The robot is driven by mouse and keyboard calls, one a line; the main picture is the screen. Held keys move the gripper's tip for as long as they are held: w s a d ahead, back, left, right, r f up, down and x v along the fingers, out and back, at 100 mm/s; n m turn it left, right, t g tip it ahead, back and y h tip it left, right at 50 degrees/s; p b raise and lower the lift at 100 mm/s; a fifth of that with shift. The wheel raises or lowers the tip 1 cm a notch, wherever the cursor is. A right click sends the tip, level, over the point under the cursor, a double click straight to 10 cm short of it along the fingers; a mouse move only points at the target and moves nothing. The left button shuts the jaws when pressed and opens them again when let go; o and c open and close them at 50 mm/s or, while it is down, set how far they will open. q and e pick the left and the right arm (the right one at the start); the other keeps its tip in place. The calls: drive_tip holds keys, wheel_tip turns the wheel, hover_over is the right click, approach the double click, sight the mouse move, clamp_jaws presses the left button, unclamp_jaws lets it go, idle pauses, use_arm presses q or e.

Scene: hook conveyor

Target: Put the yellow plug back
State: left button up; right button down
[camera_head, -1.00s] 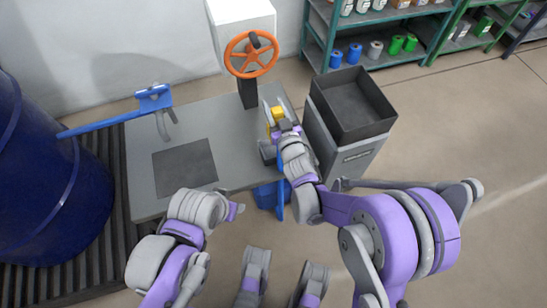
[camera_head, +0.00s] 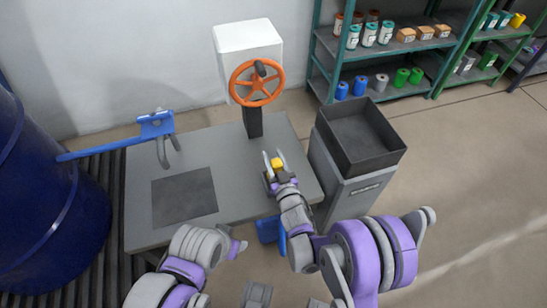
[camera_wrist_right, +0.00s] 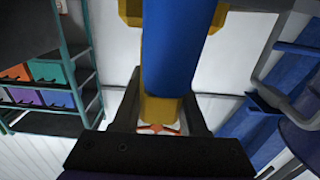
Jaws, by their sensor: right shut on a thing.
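My right gripper (camera_head: 276,160) is above the right part of the grey table. It is shut on the yellow plug (camera_head: 279,162), which shows as a small yellow block between the fingers. In the right wrist view the yellow plug (camera_wrist_right: 161,109) sits between the dark fingers, with a blue cylinder (camera_wrist_right: 178,50) running up from it. I cannot tell whether the blue cylinder is part of the plug. My left gripper (camera_head: 238,247) is low at the table's front edge, and its fingers are not clear.
The grey table (camera_head: 235,150) has a dark square patch (camera_head: 185,196). An orange wheel (camera_head: 257,82) and white box (camera_head: 247,43) stand behind. A dark open bin (camera_head: 360,137) is to the right. A blue hook bar (camera_head: 115,146) reaches from a blue drum (camera_head: 45,190). Shelves (camera_head: 435,45) stand behind.

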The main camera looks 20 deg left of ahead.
drive_tip(key=shift+f, duration=0.1)
drive_tip(key=c, duration=0.9)
unclamp_jaws()
drive_tip(key=shift+f, duration=0.15)
drive_tip(key=o, duration=0.5)
drive_tip(key=shift+c, duration=0.2)
drive_tip(key=shift+r, duration=0.2)
